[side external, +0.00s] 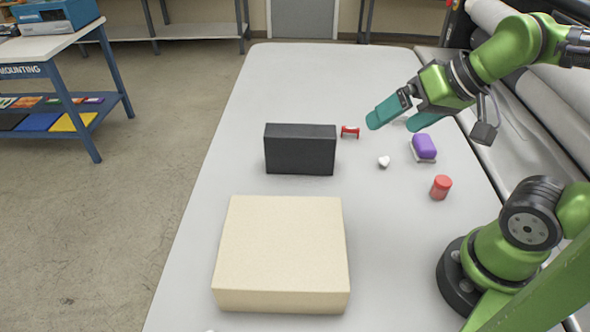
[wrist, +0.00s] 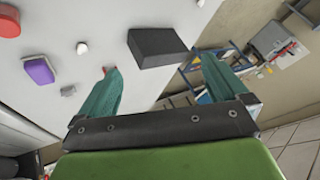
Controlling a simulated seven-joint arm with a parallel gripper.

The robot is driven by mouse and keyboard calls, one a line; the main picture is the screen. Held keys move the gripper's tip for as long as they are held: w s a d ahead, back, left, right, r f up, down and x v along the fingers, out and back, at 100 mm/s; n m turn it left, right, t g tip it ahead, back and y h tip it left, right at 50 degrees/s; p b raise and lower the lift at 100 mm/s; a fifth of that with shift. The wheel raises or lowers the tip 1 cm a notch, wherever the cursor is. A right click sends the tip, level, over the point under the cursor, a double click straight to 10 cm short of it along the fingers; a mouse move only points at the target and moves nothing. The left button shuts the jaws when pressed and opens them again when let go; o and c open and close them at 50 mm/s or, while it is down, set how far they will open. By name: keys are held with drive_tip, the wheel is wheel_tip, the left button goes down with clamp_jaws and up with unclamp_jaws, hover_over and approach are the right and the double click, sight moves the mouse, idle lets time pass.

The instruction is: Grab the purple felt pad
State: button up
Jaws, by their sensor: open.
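The purple felt pad (side external: 424,145) is a small rounded block with a pale grey-white layer showing along its lower edge. It lies on the right part of the light grey table. In the wrist view the pad (wrist: 38,70) is at the far left, outside the space between the fingers. My gripper (side external: 392,124) has teal fingers, spread apart and empty, above the table just behind and left of the pad. In the wrist view the gripper (wrist: 158,62) also shows nothing between its fingers, and the pad is in full sight.
A red cylinder (side external: 441,187) stands in front of the pad. A small white piece (side external: 384,161) lies to its left. A red piece (side external: 350,131) sits beside an upright black box (side external: 300,150). A large cream block (side external: 281,255) is at the front. White rolls line the right side.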

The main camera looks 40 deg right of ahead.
drive_tip(key=w+d+f+m+g+h, duration=0.2)
drive_tip(key=w+d+f, duration=0.15)
drive_tip(key=d, duration=0.45)
drive_tip(key=n+g, duration=0.5)
drive_tip(key=n, duration=1)
hover_over(427, 141)
wheel_tip(427, 141, down, 4)
drive_tip(key=r, duration=0.1)
drive_tip(key=f, duration=1.1)
drive_tip(key=shift+a, duration=0.3)
drive_tip(key=shift+d+f, duration=0.15)
drive_tip(key=shift+f, duration=1.4)
drive_tip(key=shift+d+f, duration=0.1)
drive_tip(key=shift+f, duration=1.4)
drive_tip(key=c, duration=0.7)
